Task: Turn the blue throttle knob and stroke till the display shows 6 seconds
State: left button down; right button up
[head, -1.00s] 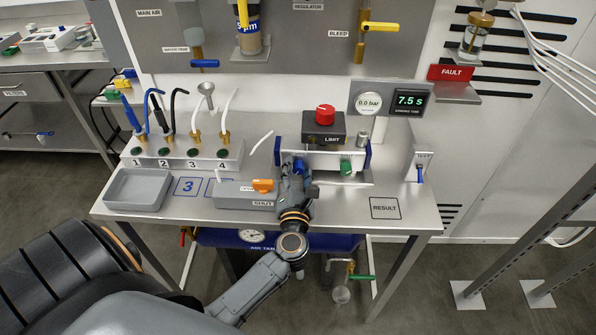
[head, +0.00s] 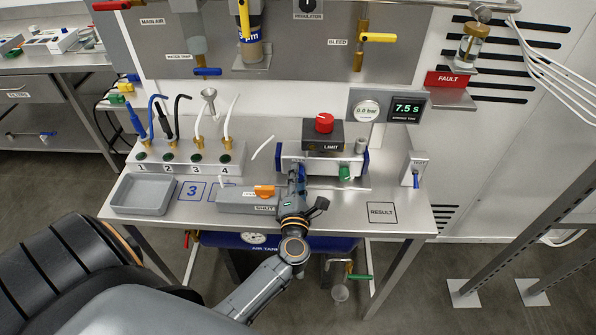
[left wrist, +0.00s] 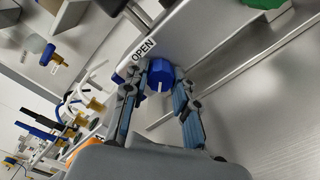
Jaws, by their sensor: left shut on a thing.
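The blue throttle knob (left wrist: 160,72) is a faceted knob under an "OPEN" label in the left wrist view. My left gripper (head: 297,182) reaches up to the front left of the cylinder unit (head: 322,162) in the head view. Its fingers are shut on the blue knob, one on each side, as the left wrist view shows. In the head view the gripper mostly hides the knob. The display (head: 407,107) reads 7.5 s. A blue lever switch (head: 416,180) stands at the bench's right. My right gripper is not in view.
A green knob (head: 345,173) sits just right of the gripper. A red button (head: 324,123) tops the LIMIT block. A grey box with an orange lever (head: 264,191) is close left. The bench is clear around the RESULT square (head: 381,212).

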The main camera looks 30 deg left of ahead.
pick_arm(q)
jog(key=shift+m+p, duration=1.15)
jog(key=shift+m, duration=0.45)
jog(key=c, duration=1.1)
grip_release()
jog(key=shift+o, duration=0.2)
